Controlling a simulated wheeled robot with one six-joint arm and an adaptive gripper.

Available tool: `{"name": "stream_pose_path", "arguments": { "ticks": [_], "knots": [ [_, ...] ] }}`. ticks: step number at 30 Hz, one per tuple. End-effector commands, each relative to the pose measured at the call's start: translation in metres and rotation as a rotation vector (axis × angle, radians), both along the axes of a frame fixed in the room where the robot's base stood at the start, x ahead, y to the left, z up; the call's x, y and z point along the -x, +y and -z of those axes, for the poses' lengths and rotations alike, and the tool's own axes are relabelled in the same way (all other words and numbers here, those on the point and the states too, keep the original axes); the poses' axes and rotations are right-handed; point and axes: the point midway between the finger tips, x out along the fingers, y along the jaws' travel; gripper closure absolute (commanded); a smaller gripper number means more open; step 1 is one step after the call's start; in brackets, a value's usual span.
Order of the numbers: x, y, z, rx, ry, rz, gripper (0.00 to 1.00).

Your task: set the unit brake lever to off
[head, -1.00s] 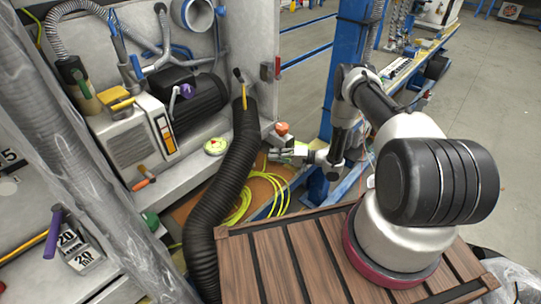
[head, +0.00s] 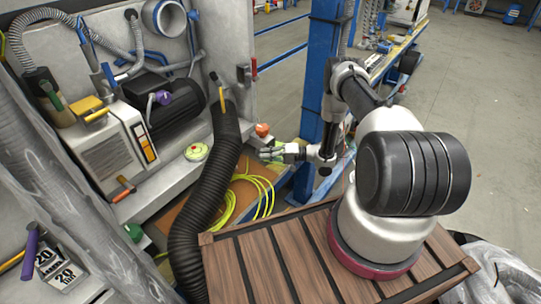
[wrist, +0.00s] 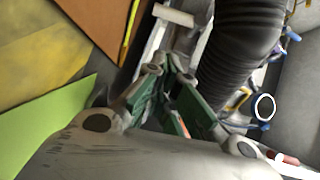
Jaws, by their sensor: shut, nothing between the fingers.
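I cannot tell which handle is the unit brake lever. A lever with a yellow handle and dark top (head: 218,92) stands upright near the top of the black ribbed hose. A lever with an orange grip (head: 124,185) lies tilted on the front of the beige unit (head: 108,155). A purple-handled lever (head: 30,245) is at the lower left, and a purple knob (head: 163,98) is by the black motor. My gripper (head: 264,152) is shut and empty, right of the hose and apart from these levers. In the wrist view its green-padded fingers (wrist: 168,68) come together beside the hose.
The thick black hose (head: 203,195) runs between my gripper and the unit. Coiled yellow cable (head: 243,195) lies below. A blue post (head: 318,85) stands close behind my arm. An orange knob (head: 262,129) and a green-and-white round dial (head: 197,152) are near. Open floor lies right.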

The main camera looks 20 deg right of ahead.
Motion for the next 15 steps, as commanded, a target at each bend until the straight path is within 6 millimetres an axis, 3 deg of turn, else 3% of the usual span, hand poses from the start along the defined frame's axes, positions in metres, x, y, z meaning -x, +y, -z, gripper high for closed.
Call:
{"name": "stream_pose_path", "arguments": {
  "ticks": [8,15],
  "knots": [
    [-0.022,0.056,0.004,0.000,0.000,-0.003,1.00],
    [-0.010,0.084,0.007,0.001,0.001,-0.001,1.00]
  ]
}}
